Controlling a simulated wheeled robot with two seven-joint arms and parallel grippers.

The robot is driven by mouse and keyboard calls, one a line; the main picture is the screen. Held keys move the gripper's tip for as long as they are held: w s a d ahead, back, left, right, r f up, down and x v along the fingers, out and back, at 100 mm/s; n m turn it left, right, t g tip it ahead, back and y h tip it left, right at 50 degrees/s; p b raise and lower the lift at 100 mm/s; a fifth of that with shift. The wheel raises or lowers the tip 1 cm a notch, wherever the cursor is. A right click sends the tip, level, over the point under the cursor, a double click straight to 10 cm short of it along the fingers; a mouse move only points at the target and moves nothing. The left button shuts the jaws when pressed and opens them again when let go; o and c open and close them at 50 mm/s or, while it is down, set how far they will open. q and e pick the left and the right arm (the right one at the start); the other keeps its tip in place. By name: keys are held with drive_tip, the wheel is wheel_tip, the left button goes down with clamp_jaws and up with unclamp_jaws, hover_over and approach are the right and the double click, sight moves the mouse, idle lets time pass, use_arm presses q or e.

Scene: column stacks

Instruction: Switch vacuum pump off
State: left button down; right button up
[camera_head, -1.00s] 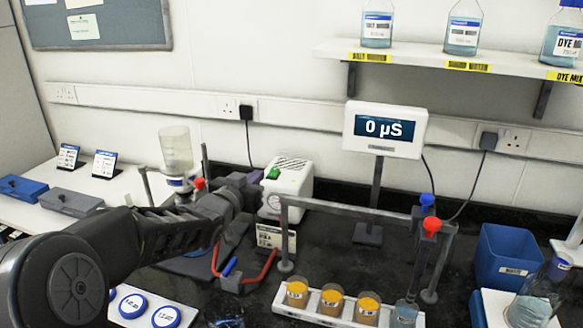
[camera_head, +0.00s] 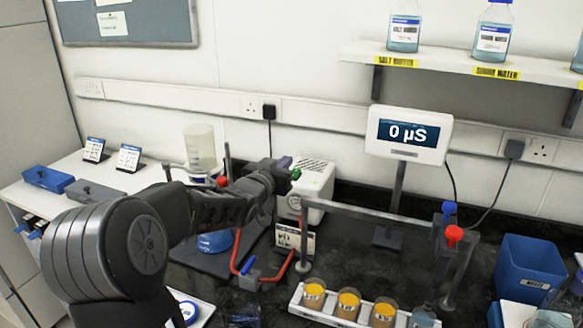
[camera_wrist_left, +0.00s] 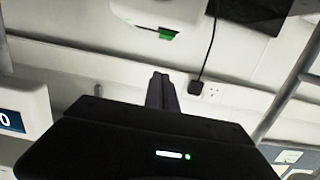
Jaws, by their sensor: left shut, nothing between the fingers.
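The vacuum pump (camera_head: 318,183) is a white box with a vented top at the back of the dark bench. Its green switch (camera_head: 296,174) is on the upper left of its front. My left gripper (camera_head: 281,163) is shut and empty, with its tips just left of the switch in the head view; I cannot tell if they touch. In the left wrist view, the shut fingers (camera_wrist_left: 162,92) are clear of the green switch (camera_wrist_left: 167,36), with the white pump (camera_wrist_left: 140,12) at the top edge. My right gripper is not in view.
A small label card (camera_head: 294,238) stands before the pump, near red tubing (camera_head: 282,268). A grey rail frame (camera_head: 370,213) with a rack of orange-filled jars (camera_head: 348,301) is at right. The meter (camera_head: 409,134) stands behind it. A blue bin (camera_head: 527,268) is far right.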

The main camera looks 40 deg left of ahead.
use_arm(q)
drive_tip(key=p+x, duration=0.1)
drive_tip(key=x, duration=0.3)
drive_tip(key=shift+r, duration=0.1)
drive_tip(key=shift+w+a+f, duration=0.1)
drive_tip(key=shift+w+f, duration=0.1)
drive_tip(key=shift+f, duration=0.4)
drive_tip(key=shift+w+f, duration=0.15)
drive_tip(key=shift+f, duration=0.5)
drive_tip(key=shift+f+p, duration=0.35)
drive_tip(key=shift+f, duration=0.5)
drive_tip(key=shift+w+p, duration=0.15)
drive_tip(key=shift+p, duration=0.15)
drive_tip(key=shift+f+g, duration=0.1)
drive_tip(key=shift+g, duration=0.2)
drive_tip(key=shift+f, duration=0.1)
